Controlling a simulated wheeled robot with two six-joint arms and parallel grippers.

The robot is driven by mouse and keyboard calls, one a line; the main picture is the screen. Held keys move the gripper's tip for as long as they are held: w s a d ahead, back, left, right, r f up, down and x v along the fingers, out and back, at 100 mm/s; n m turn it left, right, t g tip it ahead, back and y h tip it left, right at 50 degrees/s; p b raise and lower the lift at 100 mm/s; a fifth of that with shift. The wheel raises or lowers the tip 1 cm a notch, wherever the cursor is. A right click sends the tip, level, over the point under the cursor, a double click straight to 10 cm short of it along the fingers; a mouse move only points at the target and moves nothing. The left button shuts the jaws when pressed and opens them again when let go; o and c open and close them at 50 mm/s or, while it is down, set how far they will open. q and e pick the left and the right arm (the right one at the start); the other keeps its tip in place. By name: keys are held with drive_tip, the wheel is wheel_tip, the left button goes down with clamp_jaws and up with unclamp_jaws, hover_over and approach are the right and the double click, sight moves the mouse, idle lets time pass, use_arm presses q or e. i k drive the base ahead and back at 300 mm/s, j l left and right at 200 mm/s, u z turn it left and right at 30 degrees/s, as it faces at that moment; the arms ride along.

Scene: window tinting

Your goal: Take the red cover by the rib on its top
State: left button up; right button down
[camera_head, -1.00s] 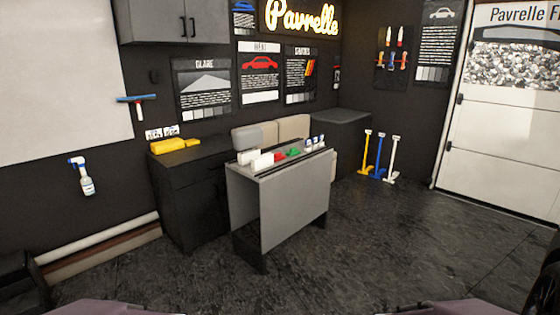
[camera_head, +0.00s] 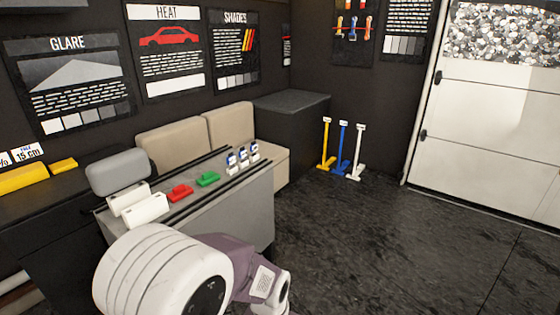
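The red cover (camera_head: 179,193) sits on top of the grey stand (camera_head: 238,203), with a raised rib along its top. It lies between a white block and the green cover (camera_head: 208,179). One of my arms shows large at the bottom of the view, in front of the stand and below the red cover. No gripper fingers of either arm are in view. Nothing touches the red cover.
Two white blocks (camera_head: 146,209) stand left of the red cover, and several small blue-and-white bottles (camera_head: 243,156) stand at its right end. A grey cushion-like block (camera_head: 117,172) and beige seats (camera_head: 170,146) are behind. Open dark floor (camera_head: 400,240) lies to the right.

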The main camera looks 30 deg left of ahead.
sight(180, 191)
drive_tip(key=i+u, duration=0.2)
drive_tip(key=i, duration=0.3)
drive_tip(key=i+l+u, duration=0.2)
drive_tip(key=i, duration=0.25)
drive_tip(key=i+l+u, duration=0.2)
drive_tip(key=i, duration=0.3)
drive_tip(key=i+l+u, duration=0.15)
drive_tip(key=i, duration=0.3)
drive_tip(key=i+j+u, duration=0.1)
drive_tip(key=i+u, duration=0.55)
drive_tip(key=u, duration=0.2)
drive_tip(key=i+l+u, duration=0.15)
drive_tip(key=i+u, duration=0.25)
drive_tip(key=i+l+u, duration=0.2)
drive_tip(key=u, duration=0.2)
drive_tip(key=i+l+u, duration=0.25)
drive_tip(key=u, duration=0.15)
